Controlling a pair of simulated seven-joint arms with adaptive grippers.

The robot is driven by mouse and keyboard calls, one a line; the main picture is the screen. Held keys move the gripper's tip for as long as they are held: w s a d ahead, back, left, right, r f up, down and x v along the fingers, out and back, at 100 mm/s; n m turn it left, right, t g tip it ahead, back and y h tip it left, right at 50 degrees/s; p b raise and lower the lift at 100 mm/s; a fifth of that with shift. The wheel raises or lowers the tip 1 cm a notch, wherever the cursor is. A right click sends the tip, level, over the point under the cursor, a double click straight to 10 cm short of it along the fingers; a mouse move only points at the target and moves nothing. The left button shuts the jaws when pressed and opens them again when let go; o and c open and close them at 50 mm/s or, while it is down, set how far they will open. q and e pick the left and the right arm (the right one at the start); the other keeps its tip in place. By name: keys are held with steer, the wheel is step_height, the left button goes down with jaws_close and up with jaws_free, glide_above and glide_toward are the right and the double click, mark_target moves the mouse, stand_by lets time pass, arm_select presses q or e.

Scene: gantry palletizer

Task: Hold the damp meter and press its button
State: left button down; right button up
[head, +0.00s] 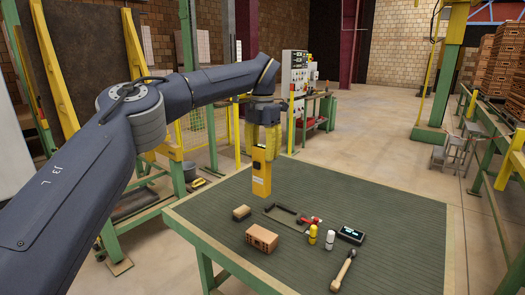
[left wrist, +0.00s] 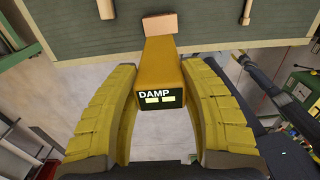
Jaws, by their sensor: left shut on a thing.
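The damp meter (head: 261,182) is a yellow, upright box with a pale label. It hangs in my left gripper (head: 263,140) above the far left part of the table. In the left wrist view the meter (left wrist: 160,65) shows a dark end face reading DAMP with two lit yellowish blocks. The yellow finger pads of the left gripper (left wrist: 160,115) stand on both sides of it, and the gripper is shut on it. I cannot make out the button clearly in either view. My right gripper is not in view.
On the green table (head: 400,215) lie a holed brick (head: 262,238), a small brown block (head: 241,212), a dark frame-like tool (head: 282,209), a yellow bottle (head: 313,234), a white bottle (head: 329,239), a black display box (head: 350,234) and a hammer (head: 343,270). The table's right side is clear.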

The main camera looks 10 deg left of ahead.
arm_select(q)
step_height(320, 180, down, 16)
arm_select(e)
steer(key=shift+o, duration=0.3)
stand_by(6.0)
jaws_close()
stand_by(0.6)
